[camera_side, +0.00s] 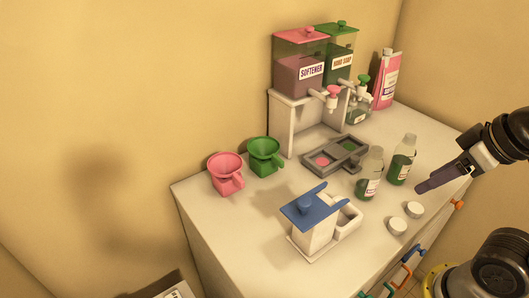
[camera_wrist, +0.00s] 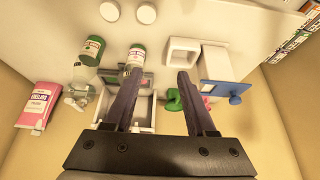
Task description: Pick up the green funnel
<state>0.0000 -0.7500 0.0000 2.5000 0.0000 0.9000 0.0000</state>
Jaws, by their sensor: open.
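The green funnel (camera_side: 265,153) stands upright on the white counter near the wall in the side view, with its bowl on top. It sits just right of a pink funnel (camera_side: 227,172). In the wrist view the green funnel (camera_wrist: 173,99) shows only partly, beside and behind the right finger. My gripper (camera_side: 422,187) is at the right of the side view, above the counter's right side and well away from the funnel. In the wrist view my gripper (camera_wrist: 160,74) has its two fingers apart, with nothing held between them.
A blue-topped white holder (camera_side: 310,222) is at the front. A grey tray (camera_side: 318,158) and the dispensers (camera_side: 300,75) stand right of the green funnel.

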